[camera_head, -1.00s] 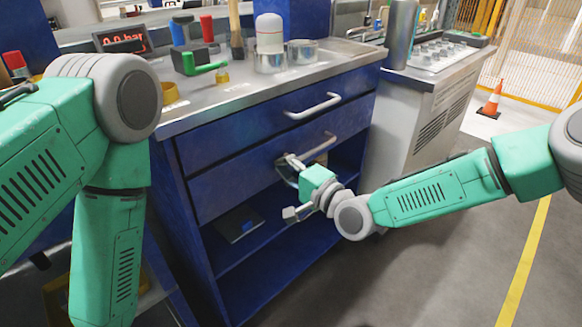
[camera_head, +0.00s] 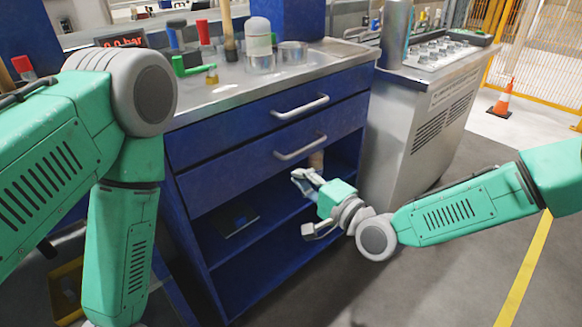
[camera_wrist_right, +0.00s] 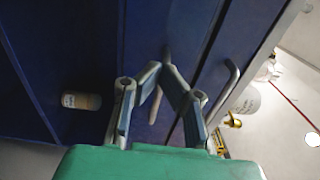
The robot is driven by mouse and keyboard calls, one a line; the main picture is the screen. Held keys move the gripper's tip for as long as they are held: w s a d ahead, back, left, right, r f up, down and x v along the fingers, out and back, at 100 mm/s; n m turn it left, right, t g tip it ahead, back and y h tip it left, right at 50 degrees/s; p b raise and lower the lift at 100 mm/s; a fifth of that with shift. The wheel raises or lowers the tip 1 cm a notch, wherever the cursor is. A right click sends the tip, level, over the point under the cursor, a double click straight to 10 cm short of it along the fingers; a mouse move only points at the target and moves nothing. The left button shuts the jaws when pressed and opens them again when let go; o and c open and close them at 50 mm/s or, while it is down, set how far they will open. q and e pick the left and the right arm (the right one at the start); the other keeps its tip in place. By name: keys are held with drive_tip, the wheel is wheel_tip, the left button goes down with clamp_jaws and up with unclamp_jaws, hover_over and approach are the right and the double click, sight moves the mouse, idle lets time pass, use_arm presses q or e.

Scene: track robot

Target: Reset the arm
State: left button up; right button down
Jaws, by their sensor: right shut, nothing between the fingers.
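My right arm (camera_head: 440,217) reaches in from the right in the head view. Its gripper (camera_head: 300,174) is shut and empty, in front of the blue cabinet just below the lower drawer handle (camera_head: 300,148) and apart from it. In the right wrist view the fingertips (camera_wrist_right: 167,66) meet, and a handle bar (camera_wrist_right: 155,105) shows between the fingers, beyond them. My left arm (camera_head: 122,240) hangs down at the left of the head view. Its gripper is out of frame.
The cabinet has two drawers, both looking closed, with the upper handle (camera_head: 300,107) above. A small bottle (camera_wrist_right: 82,101) stands on the open shelf. A grey machine (camera_head: 425,125) stands right of the cabinet. An orange cone (camera_head: 502,101) stands farther back. Floor at right is clear.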

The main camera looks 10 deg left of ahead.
drive_tip(key=s+d+f+n+g+h+p, duration=0.25)
drive_tip(key=s+d+f, duration=0.2)
drive_tip(key=s, duration=0.35)
drive_tip(key=s+d+f+n+g+h+p, duration=0.1)
drive_tip(key=s+d+f+g+h+p, duration=0.15)
drive_tip(key=s+d+f, duration=0.35)
drive_tip(key=s+d+f+n+g+h+p, duration=0.2)
drive_tip(key=s+d+h+p, duration=0.15)
drive_tip(key=s, duration=0.55)
use_arm(q)
wheel_tip(320, 180, up, 12)
drive_tip(key=a+p, duration=0.1)
drive_tip(key=p, duration=0.2)
drive_tip(key=shift+p, duration=0.4)
use_arm(e)
drive_tip(key=s+d+r+n+g+h, duration=0.1)
drive_tip(key=s+d+h, duration=0.2)
drive_tip(key=s+d, duration=0.3)
drive_tip(key=s+d+n+g+h, duration=0.2)
drive_tip(key=s+d, duration=0.5)
drive_tip(key=d, duration=0.7)
drive_tip(key=shift+d+r+g+h, duration=0.25)
drive_tip(key=shift+r+g+h, duration=0.05)
drive_tip(key=shift+r+h, duration=0.15)
use_arm(q)
drive_tip(key=shift+a, duration=0.3)
use_arm(e)
drive_tip(key=shift+s+a, duration=0.1)
drive_tip(key=shift+a, duration=0.1)
